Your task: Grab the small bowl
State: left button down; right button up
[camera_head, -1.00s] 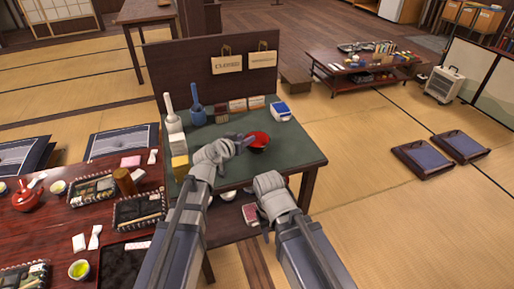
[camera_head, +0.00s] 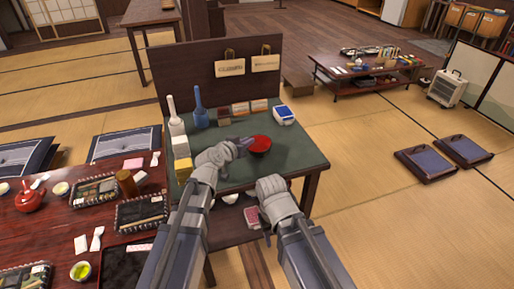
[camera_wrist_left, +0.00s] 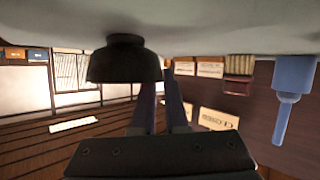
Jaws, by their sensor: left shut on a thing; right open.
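The small bowl (camera_head: 261,144), red inside, is on the green-topped table (camera_head: 290,162). My left gripper (camera_head: 242,146) is shut on the bowl's left rim. In the left wrist view, which looks upside down, the bowl (camera_wrist_left: 124,64) is dark outside, with its foot close to the tabletop; I cannot tell if it touches. The gripper fingers (camera_wrist_left: 168,100) reach its edge there. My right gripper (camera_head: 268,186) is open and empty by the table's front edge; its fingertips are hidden.
A blue bottle (camera_head: 200,117), a white bottle (camera_head: 172,110), stacked boxes (camera_head: 182,147) and a blue-white box (camera_head: 284,115) stand around the tabletop's left and back. A dark panel (camera_head: 195,73) rises behind. The tabletop right of the bowl is clear.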

pick_arm(q)
notch_tip(320, 180, up, 10)
jog(key=p, duration=1)
